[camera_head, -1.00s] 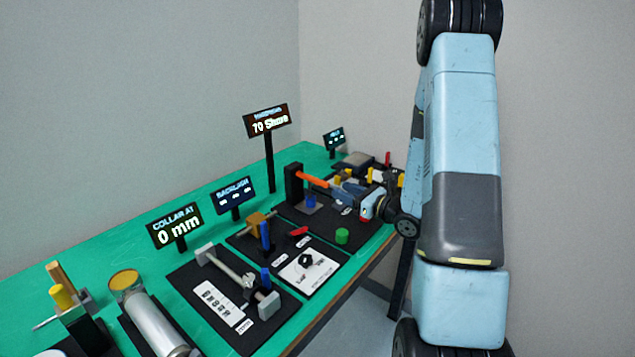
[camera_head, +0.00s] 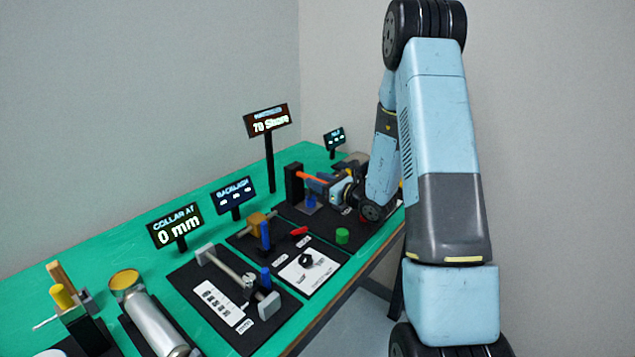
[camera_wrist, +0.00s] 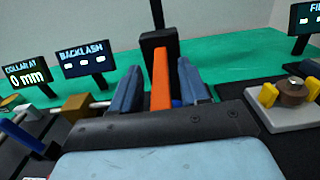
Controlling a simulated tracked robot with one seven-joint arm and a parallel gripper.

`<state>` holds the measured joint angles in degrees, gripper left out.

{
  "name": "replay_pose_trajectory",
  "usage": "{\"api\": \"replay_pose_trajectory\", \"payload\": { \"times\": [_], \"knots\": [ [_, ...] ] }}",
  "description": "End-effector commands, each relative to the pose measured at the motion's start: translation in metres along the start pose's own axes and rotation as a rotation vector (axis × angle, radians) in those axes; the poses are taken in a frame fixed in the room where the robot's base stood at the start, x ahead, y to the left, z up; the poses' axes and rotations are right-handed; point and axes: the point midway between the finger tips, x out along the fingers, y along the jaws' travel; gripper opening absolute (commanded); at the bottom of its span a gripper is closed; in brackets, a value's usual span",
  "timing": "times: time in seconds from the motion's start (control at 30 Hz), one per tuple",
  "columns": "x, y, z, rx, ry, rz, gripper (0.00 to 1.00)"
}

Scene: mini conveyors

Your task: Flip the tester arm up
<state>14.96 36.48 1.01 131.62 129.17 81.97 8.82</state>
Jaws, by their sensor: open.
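The tester arm is an orange bar (camera_wrist: 161,80) running out from a black post (camera_wrist: 157,42) in the wrist view. In the head view the orange arm (camera_head: 311,176) reaches roughly level from the black post (camera_head: 293,183), and its outer part is hidden by my gripper. My gripper (camera_wrist: 158,82) is open, with one blue-grey finger on each side of the orange arm. A gap shows between the arm and each finger. In the head view my gripper (camera_head: 326,184) is at the arm, just above a blue block (camera_head: 311,203) near the post's foot.
The hardness sign (camera_head: 267,121) stands behind the post and reads 70 Shore. A green cylinder (camera_head: 342,236) and a white card with a black knob (camera_head: 308,262) lie nearer. In the wrist view a unit with yellow pegs (camera_wrist: 291,100) stands to the right.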

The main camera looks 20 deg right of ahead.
Motion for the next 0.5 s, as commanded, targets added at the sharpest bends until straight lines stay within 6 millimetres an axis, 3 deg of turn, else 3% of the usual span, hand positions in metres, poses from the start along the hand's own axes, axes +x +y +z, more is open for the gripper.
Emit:
{"api": "replay_pose_trajectory", "payload": {
  "times": [0.07,0.5],
  "knots": [
    [-0.0002,-0.0001,-0.0001,0.0,0.0,0.0,0.43],
    [-0.0005,0.0,-0.0002,0.0,0.001,0.0,0.01]
  ]
}}
